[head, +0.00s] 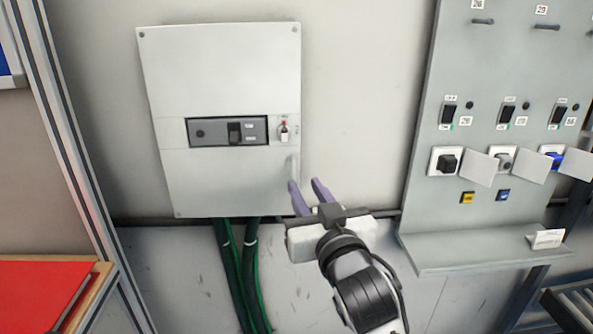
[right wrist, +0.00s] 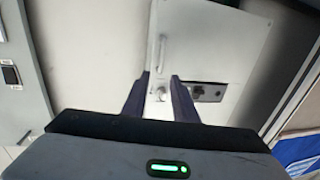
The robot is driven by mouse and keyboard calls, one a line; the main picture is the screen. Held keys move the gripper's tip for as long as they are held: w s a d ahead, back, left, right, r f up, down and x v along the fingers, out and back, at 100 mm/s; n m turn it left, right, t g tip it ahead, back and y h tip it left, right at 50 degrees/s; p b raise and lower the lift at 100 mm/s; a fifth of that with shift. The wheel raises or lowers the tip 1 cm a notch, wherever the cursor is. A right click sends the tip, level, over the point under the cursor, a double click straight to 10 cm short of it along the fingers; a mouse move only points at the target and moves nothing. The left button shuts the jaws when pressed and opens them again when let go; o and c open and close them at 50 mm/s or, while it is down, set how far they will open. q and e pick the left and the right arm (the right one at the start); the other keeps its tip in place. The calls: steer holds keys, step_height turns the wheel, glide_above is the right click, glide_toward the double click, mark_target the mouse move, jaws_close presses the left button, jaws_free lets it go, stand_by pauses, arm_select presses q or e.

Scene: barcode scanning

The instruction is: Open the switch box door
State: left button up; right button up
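The switch box (head: 220,70) is a light grey wall cabinet in the head view, and its door looks shut. A dark panel (head: 218,131) with a black switch sits across its middle. A small pale vertical handle (head: 293,168) is at the door's lower right edge. It also shows in the right wrist view, as a pale bar (right wrist: 162,50) beyond the fingertips. My right gripper (head: 304,184) has its purple fingers apart and empty, just below and right of the handle. Whether a finger touches the box is unclear. My left gripper is out of view.
A small lock with a red tag (head: 283,131) sits above the handle. Green cables (head: 251,265) run down below the box. A grey panel (head: 423,190) with switches, sockets and a lower ledge stands at right. A red item (head: 45,290) lies at lower left.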

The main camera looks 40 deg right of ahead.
mark_target(294, 170)
steer(key=p+x, duration=0.1)
steer(key=x, duration=0.6)
steer(key=shift+w, duration=0.2)
jaws_close()
